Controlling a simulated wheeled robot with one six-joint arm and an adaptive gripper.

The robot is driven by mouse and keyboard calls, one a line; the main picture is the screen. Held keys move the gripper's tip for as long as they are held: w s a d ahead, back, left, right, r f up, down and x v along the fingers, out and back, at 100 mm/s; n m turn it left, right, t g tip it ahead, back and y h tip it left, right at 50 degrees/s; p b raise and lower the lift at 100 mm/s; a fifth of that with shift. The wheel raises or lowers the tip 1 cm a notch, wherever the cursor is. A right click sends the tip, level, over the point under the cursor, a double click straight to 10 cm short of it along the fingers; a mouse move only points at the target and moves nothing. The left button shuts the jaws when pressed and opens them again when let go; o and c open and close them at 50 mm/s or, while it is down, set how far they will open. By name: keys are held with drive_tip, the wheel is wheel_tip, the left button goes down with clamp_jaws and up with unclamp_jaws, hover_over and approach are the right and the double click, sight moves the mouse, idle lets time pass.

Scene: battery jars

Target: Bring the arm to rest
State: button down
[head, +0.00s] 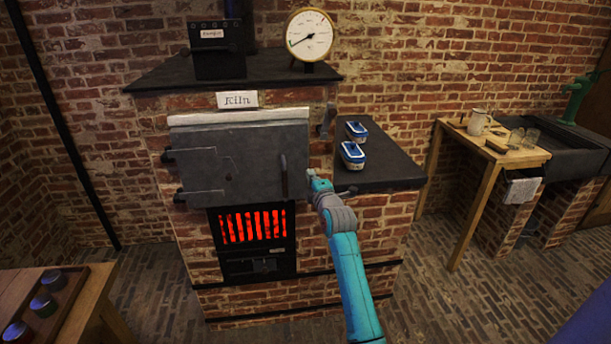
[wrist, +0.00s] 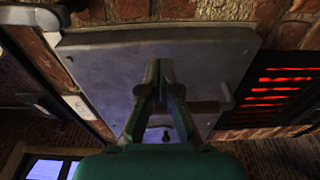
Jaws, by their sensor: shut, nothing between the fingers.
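My arm (head: 350,270) reaches up from the lower middle of the head view to the front of the kiln. My gripper (wrist: 158,72) shows in the wrist view with its fingertips together and nothing between them. It is in front of the grey kiln door (head: 235,160), which is closed; the door also fills much of the wrist view (wrist: 100,80). In the head view the gripper is near the door's right edge, close to the dark upright handle (head: 284,182). I cannot tell whether it touches the door.
The red grate (head: 253,227) glows below. A gauge (head: 309,35) stands on top. A wooden table (head: 105,295) with jars is at lower left; open floor lies right.

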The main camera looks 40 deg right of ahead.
drive_tip(key=s+d, duration=0.4)
drive_tip(key=s, duration=0.1)
drive_tip(key=shift+s+d, duration=0.15)
drive_tip(key=shift+s, duration=0.1)
drive_tip(key=shift+f, duration=0.15)
drive_tip(key=s+a+f+m+y, duration=0.1)
drive_tip(key=s+a+f+m, duration=0.1)
drive_tip(key=s+a+f, duration=0.6)
drive_tip(key=s+a+f+m+y, duration=0.25)
drive_tip(key=a+f, duration=0.75)
drive_tip(key=a, duration=0.5)
drive_tip(key=s+a+f+m+y, duration=0.1)
drive_tip(key=s+a+f+m, duration=0.1)
drive_tip(key=s+a, duration=0.55)
drive_tip(key=s+a+f+m, duration=0.2)
drive_tip(key=s+a, duration=0.4)
drive_tip(key=s, duration=0.2)
drive_tip(key=s+a+r+m+y, duration=0.2)
drive_tip(key=s+a+r, duration=0.2)
drive_tip(key=s, duration=0.7)
drive_tip(key=s+a+r+m+g+y, duration=0.1)
drive_tip(key=s+a+r, duration=0.4)
drive_tip(key=s, duration=0.6)
drive_tip(key=shift+s+a+r+m+y, duration=0.25)
drive_tip(key=shift+m+y, duration=0.1)
drive_tip(key=shift+y, duration=0.3)
